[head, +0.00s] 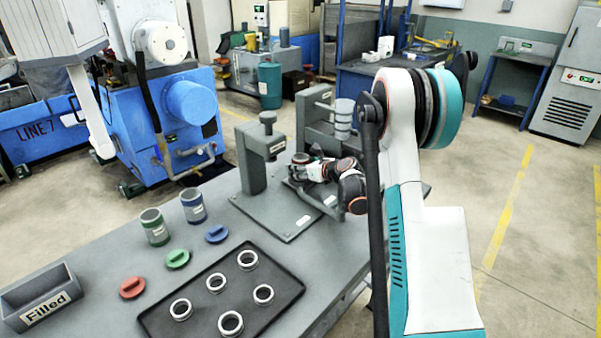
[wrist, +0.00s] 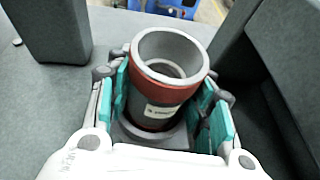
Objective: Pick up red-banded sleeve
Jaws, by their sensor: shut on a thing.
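The red-banded sleeve (wrist: 165,88) is a grey hollow cylinder with a dark red band and a small white label. In the wrist view it stands upright, leaning slightly in the picture, between the two teal finger pads. My gripper (wrist: 168,100) is shut on it, one pad on each side. Its base meets a grey round seat or plate, and I cannot tell whether it rests there.
A green-banded sleeve (head: 154,227) and a blue-banded sleeve (head: 194,207) stand on the table. Red (head: 132,287), green (head: 177,258) and blue (head: 216,233) caps lie nearby. A black tray (head: 282,303) holds several rings. A bin marked "Filled" (head: 42,297) is at the left. Fixture posts flank my gripper closely.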

